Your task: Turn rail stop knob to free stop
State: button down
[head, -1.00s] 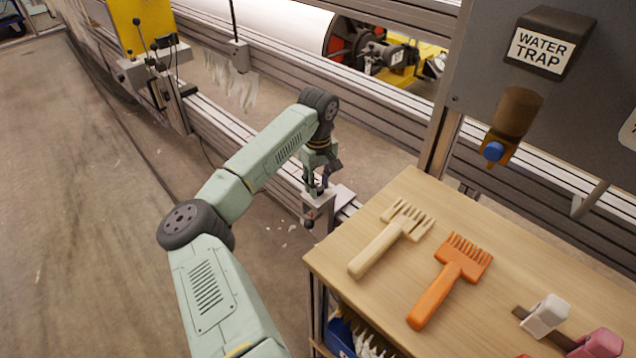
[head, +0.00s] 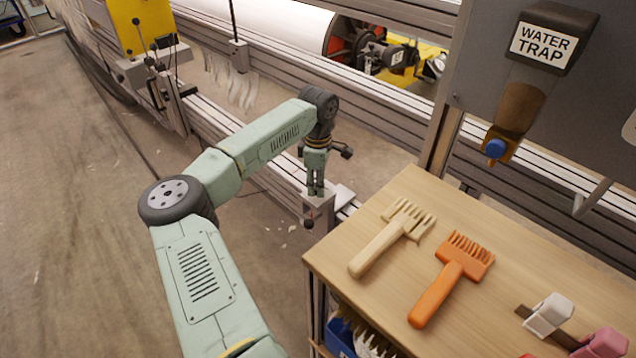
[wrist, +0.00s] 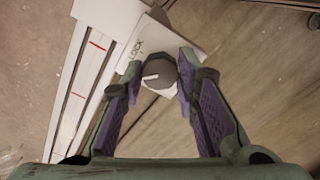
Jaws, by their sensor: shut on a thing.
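The rail stop knob (wrist: 158,73) is a dark grey round knob with a white pointer mark, seen from above in the wrist view. It sits on a pale block (wrist: 120,70) with partly hidden "LOCK" lettering beside it. My gripper (wrist: 157,75) points down over the block with one purple-padded finger on each side of the knob, shut on it. In the head view my gripper (head: 316,190) is at the top of the small grey stop block (head: 318,206) on the rail; the knob is hidden there by the fingers.
A white rail (wrist: 85,80) with red marks runs beside the block. A wooden table (head: 350,215) with a cream comb (head: 385,245) and an orange comb (head: 440,290) stands close on the right. A grey upright post (head: 443,140) stands behind. Open floor (head: 90,230) lies left.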

jog(key=n, duration=0.4)
jog(key=shift+a+n, duration=0.1)
jog(key=shift+n, duration=0.2)
jog(key=n, duration=0.4)
jog(key=shift+n, duration=0.4)
jog(key=c, duration=1.2)
grip_release()
jog(key=shift+r, duration=0.1)
notch_tip(320, 180, up, 12)
jog(key=shift+f, duration=0.1)
